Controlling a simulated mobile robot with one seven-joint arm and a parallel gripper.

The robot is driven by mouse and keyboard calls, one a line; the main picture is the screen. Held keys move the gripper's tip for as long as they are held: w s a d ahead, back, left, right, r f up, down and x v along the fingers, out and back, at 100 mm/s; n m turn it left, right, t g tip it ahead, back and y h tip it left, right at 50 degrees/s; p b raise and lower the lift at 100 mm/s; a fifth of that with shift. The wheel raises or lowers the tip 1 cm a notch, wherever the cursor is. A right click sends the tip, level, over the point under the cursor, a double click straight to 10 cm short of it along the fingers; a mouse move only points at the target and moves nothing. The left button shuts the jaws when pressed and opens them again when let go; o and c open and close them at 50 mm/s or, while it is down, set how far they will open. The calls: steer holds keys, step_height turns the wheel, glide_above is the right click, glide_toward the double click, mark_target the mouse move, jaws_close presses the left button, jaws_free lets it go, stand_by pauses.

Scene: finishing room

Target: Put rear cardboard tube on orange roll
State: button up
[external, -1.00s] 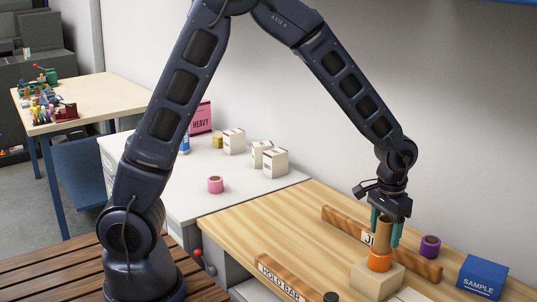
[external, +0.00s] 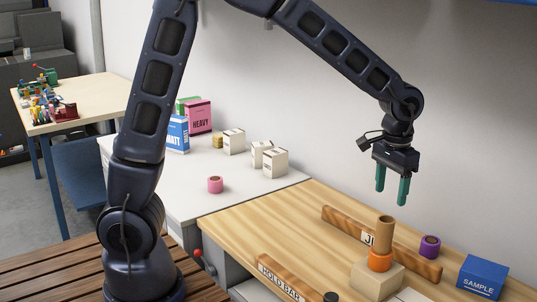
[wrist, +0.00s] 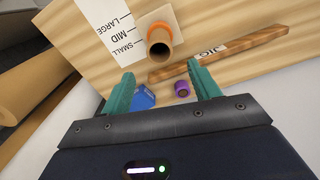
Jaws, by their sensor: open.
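The brown cardboard tube (external: 385,231) stands upright on top of the orange roll (external: 380,262), which rests on a pale wooden block (external: 366,281). In the wrist view the tube (wrist: 159,42) is seen from above, with the orange roll (wrist: 158,25) showing around its lower part. My gripper (external: 392,190) is open and empty, above the tube and apart from it. Its two teal fingers also frame the lower middle of the wrist view (wrist: 163,82).
A purple roll (external: 429,246) and the blue SAMPLE box (external: 482,277) stand to the right. A wooden bar (external: 340,222) lies behind the block, and the HOLD BAR (external: 283,279) lies in front. A pink roll (external: 215,185) and white boxes (external: 274,162) stand on the white counter.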

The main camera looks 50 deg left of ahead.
steer(key=shift+a+r, duration=0.25)
steer(key=shift+r, duration=0.35)
steer(key=s+a+r+n+t, duration=0.1)
steer(key=s+a+r, duration=0.4)
steer(key=a, duration=0.3)
steer(key=s+a+r+t, duration=0.1)
steer(key=s+a+r, duration=0.45)
steer(key=a, duration=0.35)
steer(key=s+a+t, duration=0.1)
steer(key=s+a, duration=0.4)
steer(key=s, duration=0.3)
steer(key=s+a+r+n+t, duration=0.1)
steer(key=s+a, duration=0.5)
steer(key=s, duration=0.3)
steer(key=shift+a+t, duration=0.3)
